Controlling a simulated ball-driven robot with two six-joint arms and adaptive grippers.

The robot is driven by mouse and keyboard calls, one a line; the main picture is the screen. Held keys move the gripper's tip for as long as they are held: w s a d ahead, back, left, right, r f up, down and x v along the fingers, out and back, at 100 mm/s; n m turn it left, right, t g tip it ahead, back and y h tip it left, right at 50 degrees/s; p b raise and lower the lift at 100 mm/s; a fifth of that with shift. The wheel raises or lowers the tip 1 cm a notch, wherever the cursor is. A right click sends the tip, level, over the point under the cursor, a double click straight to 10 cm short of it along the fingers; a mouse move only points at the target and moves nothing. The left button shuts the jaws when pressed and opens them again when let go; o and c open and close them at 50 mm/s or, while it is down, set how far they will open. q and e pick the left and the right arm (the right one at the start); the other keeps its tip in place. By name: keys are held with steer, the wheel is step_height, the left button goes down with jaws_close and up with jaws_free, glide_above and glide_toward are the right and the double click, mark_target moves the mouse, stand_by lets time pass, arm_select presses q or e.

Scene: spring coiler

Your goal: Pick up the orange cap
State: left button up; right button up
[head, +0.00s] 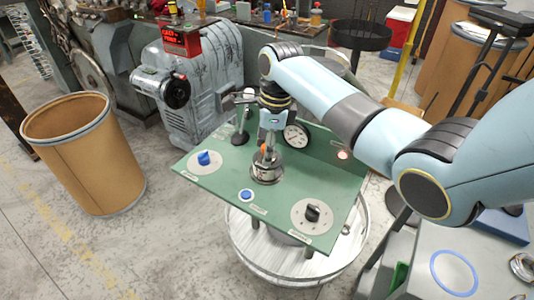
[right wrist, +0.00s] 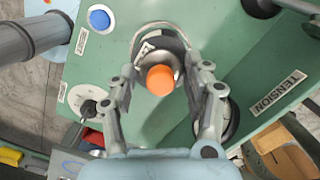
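The orange cap (right wrist: 160,80) sits on top of a round metal fitting on the green panel (right wrist: 240,50). In the right wrist view it lies between the two fingers of my right gripper (right wrist: 160,72), which stand apart with visible gaps on both sides. In the head view only a small bit of the orange cap (head: 264,148) shows, below the wrist of my right arm and by the right gripper (head: 267,152). The metal fitting (head: 266,172) under it is partly hidden by the fingers. My left gripper is not in view.
The green panel carries a blue knob (head: 205,158), a blue button (head: 246,195), a black knob (head: 312,212), a dial gauge (head: 296,135), a lever (head: 241,120) and a lit red lamp (head: 343,155). A brown drum (head: 90,150) stands on the floor at left.

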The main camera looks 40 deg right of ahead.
steer(key=c, duration=0.4)
jaws_close()
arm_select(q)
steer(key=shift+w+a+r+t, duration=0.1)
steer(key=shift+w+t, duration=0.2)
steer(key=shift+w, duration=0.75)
